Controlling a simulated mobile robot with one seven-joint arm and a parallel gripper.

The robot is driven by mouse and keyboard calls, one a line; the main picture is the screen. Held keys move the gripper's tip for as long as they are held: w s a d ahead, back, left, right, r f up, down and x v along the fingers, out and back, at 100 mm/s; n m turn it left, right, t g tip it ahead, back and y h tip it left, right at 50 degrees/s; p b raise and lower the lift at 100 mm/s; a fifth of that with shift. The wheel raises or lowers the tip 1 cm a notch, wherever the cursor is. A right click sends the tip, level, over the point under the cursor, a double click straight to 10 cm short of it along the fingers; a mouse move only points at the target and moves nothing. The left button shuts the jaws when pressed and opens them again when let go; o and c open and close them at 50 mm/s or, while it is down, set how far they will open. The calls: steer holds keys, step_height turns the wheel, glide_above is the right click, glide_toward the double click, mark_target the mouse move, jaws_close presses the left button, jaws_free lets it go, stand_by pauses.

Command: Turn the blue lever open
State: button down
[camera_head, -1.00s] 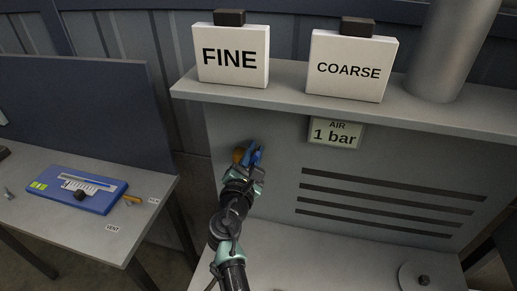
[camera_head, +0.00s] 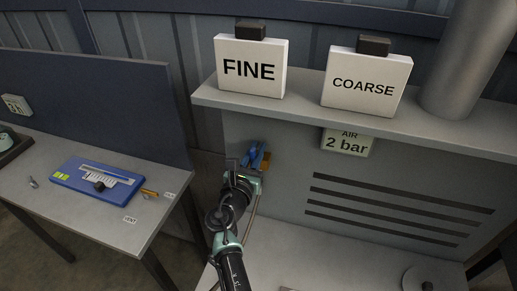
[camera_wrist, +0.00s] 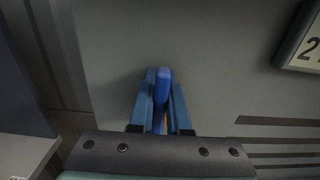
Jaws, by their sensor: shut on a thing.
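The blue lever (camera_wrist: 163,86) stands upright between my two lighter blue fingers in the wrist view, against the grey panel. My gripper (camera_wrist: 162,100) is shut on it. In the head view my gripper (camera_head: 257,154) is at the panel's left part, below the shelf, and mostly hides the lever. A brass-coloured part (camera_head: 267,159) shows just right of the fingers. A sign (camera_head: 346,142) on the panel reads "AIR 2 bar".
The shelf (camera_head: 300,113) above my gripper carries a "FINE" block (camera_head: 250,68), a "COARSE" block (camera_head: 366,83) and a grey cylinder (camera_head: 462,65). A side table (camera_head: 80,215) at left holds a blue device (camera_head: 97,187). Dark slots (camera_head: 395,205) mark the panel at right.

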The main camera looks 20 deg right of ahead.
stand_by(0.4)
steer(key=c, duration=0.9)
jaws_free()
steer(key=v, duration=1.3)
steer(key=shift+a, duration=0.1)
